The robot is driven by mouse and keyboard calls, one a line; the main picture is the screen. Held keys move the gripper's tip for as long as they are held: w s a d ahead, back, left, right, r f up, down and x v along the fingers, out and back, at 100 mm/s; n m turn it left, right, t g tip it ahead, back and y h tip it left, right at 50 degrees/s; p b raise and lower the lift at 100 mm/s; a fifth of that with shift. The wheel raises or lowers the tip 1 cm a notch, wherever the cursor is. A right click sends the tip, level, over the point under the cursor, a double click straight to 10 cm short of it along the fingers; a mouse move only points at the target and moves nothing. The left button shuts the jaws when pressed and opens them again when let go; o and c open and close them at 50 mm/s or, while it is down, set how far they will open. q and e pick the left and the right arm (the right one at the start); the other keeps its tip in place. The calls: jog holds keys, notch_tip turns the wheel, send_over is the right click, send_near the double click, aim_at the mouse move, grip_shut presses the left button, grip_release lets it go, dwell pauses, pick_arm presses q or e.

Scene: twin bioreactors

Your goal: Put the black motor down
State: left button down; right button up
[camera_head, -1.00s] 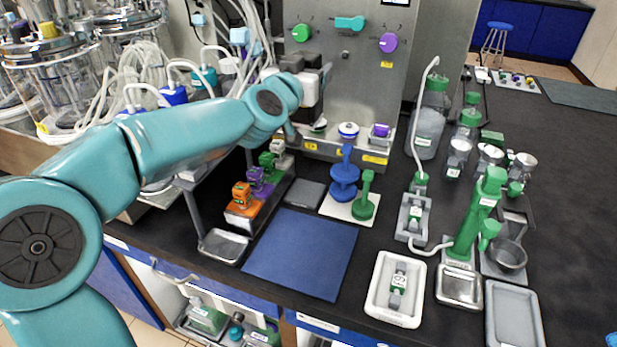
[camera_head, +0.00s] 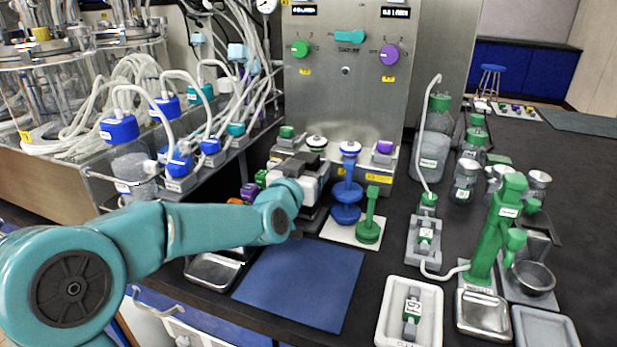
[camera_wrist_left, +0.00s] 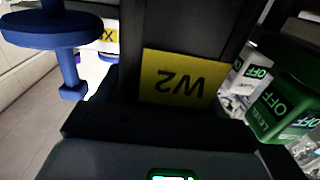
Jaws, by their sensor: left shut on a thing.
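The black motor (camera_wrist_left: 178,28) fills the upper middle of the left wrist view, a dark block with a yellow W2 label (camera_wrist_left: 174,78) that reads upside down. My left gripper (camera_head: 311,199) is shut on it. In the head view the gripper is low at the back of the bench, over the place of the small dark grey pad, left of the blue impeller stand. The gripper's white body hides most of the motor there. I cannot tell whether the motor's underside touches the pad. My right gripper is not in view.
The blue stand (camera_head: 347,192) and green stand (camera_head: 369,222) are close on the right, on a white plate. Coloured modules, partly hidden, are on the left. A steel control panel (camera_head: 345,90) rises behind. The blue mat (camera_head: 302,283) in front is clear.

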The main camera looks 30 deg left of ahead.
pick_arm(q)
jog(key=shift+f, duration=0.35)
jog(key=shift+s+r, duration=0.1)
jog(key=shift+s, duration=0.05)
jog(key=shift+c, duration=0.6)
grip_release()
jog(key=shift+f, duration=0.25)
jog(key=v, duration=1.2)
jog(key=shift+d, duration=0.1)
